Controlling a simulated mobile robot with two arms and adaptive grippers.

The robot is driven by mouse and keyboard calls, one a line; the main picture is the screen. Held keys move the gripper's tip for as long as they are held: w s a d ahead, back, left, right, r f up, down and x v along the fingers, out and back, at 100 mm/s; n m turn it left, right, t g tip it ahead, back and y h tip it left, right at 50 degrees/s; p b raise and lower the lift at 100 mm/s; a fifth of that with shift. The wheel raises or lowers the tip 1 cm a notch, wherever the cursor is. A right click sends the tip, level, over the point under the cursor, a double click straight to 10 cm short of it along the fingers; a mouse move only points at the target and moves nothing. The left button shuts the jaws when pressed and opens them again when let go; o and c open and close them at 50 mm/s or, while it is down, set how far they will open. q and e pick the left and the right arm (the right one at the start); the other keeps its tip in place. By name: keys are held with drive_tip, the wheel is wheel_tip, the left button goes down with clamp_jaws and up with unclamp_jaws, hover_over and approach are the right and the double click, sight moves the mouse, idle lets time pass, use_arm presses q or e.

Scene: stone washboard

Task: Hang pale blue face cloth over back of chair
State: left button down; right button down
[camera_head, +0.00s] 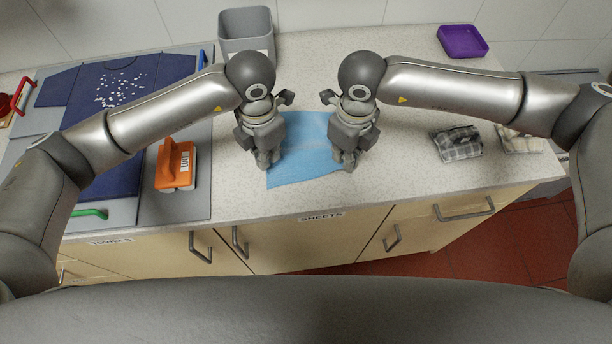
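The pale blue face cloth (302,151) lies spread on the speckled countertop, its front edge near the counter's front. My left gripper (267,164) is at the cloth's left edge, pointing down. My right gripper (345,164) is at its right edge, also pointing down. Both grippers hide the cloth's side edges. The fingers look close together, but I cannot tell whether either one is shut on the cloth. No chair shows in this view.
An orange brush (177,165) and a dark blue garment (125,85) lie on the grey board at left. A grey bin (246,32) stands behind. A purple tray (463,41) and folded checked cloths (458,143) are at right. Drawers labelled "SHEETS" (321,216) are below the counter.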

sight(278, 176)
use_arm(q)
drive_tip(key=c, duration=1)
unclamp_jaws()
drive_tip(key=shift+c, duration=0.2)
drive_tip(key=shift+r, duration=0.1)
drive_tip(key=shift+c, duration=1.3)
drive_tip(key=shift+d+r, duration=0.15)
drive_tip(key=shift+r, duration=0.2)
drive_tip(key=shift+c, duration=0.2)
wheel_tip(278, 176, up, 5)
drive_tip(key=d+n, duration=0.1)
drive_tip(key=n, duration=0.2)
drive_tip(key=shift+s+d+f, duration=0.1)
drive_tip(key=shift+s+f, duration=0.05)
drive_tip(key=shift+f, duration=1.55)
drive_tip(key=shift+s+d+f, duration=0.1)
drive_tip(key=shift+s+f, duration=0.05)
drive_tip(key=shift+f, duration=1.55)
drive_tip(key=shift+s+f, duration=0.15)
drive_tip(key=shift+f, duration=1.55)
drive_tip(key=shift+c, duration=0.5)
